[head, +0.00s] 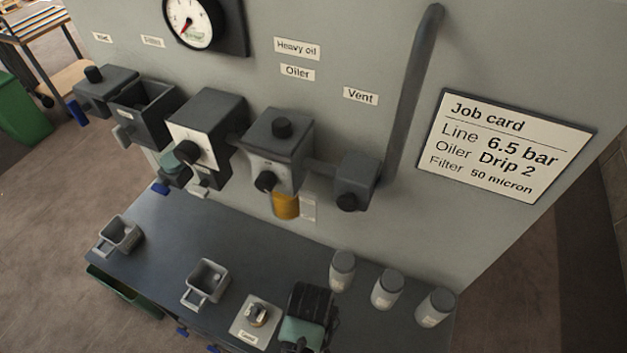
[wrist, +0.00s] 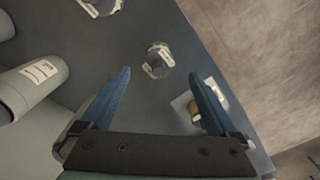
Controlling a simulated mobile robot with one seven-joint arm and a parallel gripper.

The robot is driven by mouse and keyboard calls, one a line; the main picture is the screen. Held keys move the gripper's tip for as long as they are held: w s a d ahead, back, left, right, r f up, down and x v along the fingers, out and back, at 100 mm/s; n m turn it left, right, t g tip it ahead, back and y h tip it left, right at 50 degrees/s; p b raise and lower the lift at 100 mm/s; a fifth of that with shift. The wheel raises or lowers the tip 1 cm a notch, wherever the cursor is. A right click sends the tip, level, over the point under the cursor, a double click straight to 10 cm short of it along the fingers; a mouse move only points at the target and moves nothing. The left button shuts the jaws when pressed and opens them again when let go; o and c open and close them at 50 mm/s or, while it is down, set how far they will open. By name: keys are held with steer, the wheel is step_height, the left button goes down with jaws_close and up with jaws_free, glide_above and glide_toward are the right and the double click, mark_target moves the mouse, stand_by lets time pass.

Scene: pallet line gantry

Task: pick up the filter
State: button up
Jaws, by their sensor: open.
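No label reading "filter" on a loose part is legible, so I cannot tell for sure which one is the filter. A small brass-and-grey part (head: 257,315) sits on a pale labelled plate (head: 243,331) at the bench's front. In the wrist view the brass part (wrist: 195,113) is partly hidden behind my right finger. Two grey square cups with handles, the near one (head: 207,283) and the far one (head: 120,235), stand further left. My gripper (wrist: 160,76) is open and empty above the bench, its blue fingers apart. In the head view my gripper (head: 308,305) is right of the plate, fingertips hidden.
Three grey labelled jars (head: 387,288) stand along the bench's right back; one jar (wrist: 32,88) is close left in the wrist view. Valve units (head: 275,150) overhang the back of the bench (head: 165,245). The bench middle is clear. A job card (head: 510,145) reads Filter 50 micron.

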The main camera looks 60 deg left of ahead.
steer(key=shift+f, duration=0.6)
steer(key=shift+w+f+p, duration=0.15)
steer(key=shift+f+p, duration=0.25)
steer(key=shift+f, duration=1.55)
jaws_close()
steer(key=shift+r, duration=0.1)
